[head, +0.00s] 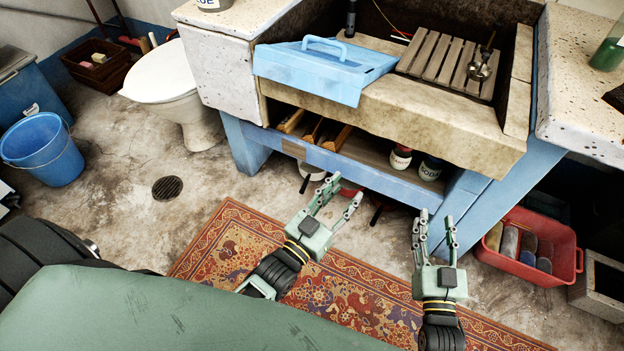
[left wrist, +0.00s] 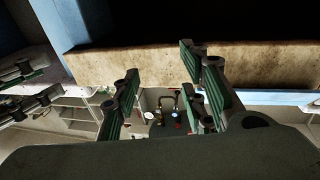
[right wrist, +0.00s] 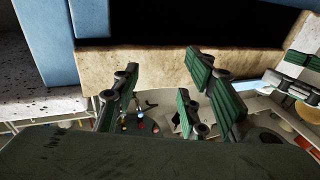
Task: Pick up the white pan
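A white pan (head: 312,171) is partly visible on the floor under the blue bench of the stone trough, with a dark handle pointing toward me. The bench's edge hides the rest of it. My left gripper (head: 344,193) is open and empty, to the right of and nearer than the white pan, above the rug. My right gripper (head: 436,219) is open and empty further right, in front of the bench. Both wrist views show spread fingers with nothing between them; I cannot make out the pan there.
A red pan (head: 349,188) with a dark handle is partly hidden beside the white one. The stone trough (head: 440,118) overhangs a shelf with tins and wooden boxes. A red crate (head: 553,234) stands right. A patterned rug (head: 345,292) covers the floor; open floor lies left.

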